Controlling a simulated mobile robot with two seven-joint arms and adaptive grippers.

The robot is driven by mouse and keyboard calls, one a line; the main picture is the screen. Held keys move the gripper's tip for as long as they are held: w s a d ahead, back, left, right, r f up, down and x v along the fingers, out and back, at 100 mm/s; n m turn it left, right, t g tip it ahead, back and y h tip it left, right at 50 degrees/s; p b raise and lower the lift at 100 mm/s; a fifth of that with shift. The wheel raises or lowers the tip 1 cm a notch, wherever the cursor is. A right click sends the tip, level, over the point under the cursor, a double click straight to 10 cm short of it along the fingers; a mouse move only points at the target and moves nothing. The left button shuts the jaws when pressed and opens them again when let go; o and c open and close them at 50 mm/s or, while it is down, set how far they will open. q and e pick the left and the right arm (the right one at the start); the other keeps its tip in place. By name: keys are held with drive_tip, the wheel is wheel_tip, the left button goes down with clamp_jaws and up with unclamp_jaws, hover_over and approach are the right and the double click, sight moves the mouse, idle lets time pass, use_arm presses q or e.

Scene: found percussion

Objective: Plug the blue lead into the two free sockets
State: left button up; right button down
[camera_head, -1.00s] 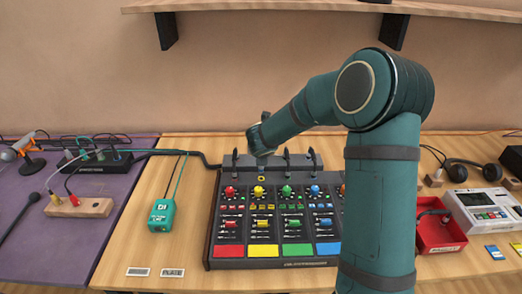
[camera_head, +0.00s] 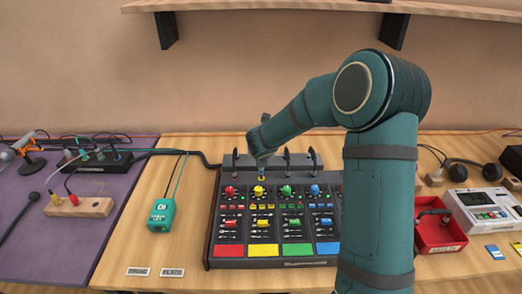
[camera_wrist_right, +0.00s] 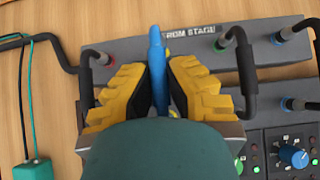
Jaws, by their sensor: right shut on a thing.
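My right gripper (camera_wrist_right: 160,80) has its yellow fingers shut on the blue lead (camera_wrist_right: 157,60), whose blue plug stands between them. In the head view, my right gripper (camera_head: 261,150) hangs over the second, yellow column of the mixer (camera_head: 275,261), and a little blue (camera_head: 261,171) shows under it, over where a yellow socket ring was. I cannot tell whether the plug is seated. The stage box (camera_wrist_right: 130,46) lies behind the mixer; black bent leads (camera_wrist_right: 243,65) join the two at the red, green and blue columns. The lead's other end is hidden. My left gripper is not in view.
A teal box (camera_head: 161,215) with wires stands left of the mixer. A red tray (camera_head: 442,236) and a white device (camera_head: 484,211) stand at the right. A purple mat (camera_head: 45,238) with a microphone, a black box and a wooden block is at the far left.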

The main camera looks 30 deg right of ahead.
drive_tip(key=shift+f, duration=1.3)
drive_tip(key=c, duration=1)
unclamp_jaws()
drive_tip(key=shift+c, duration=0.2)
drive_tip(key=shift+r, duration=0.1)
drive_tip(key=v, duration=1.2)
drive_tip(key=shift+a, duration=0.1)
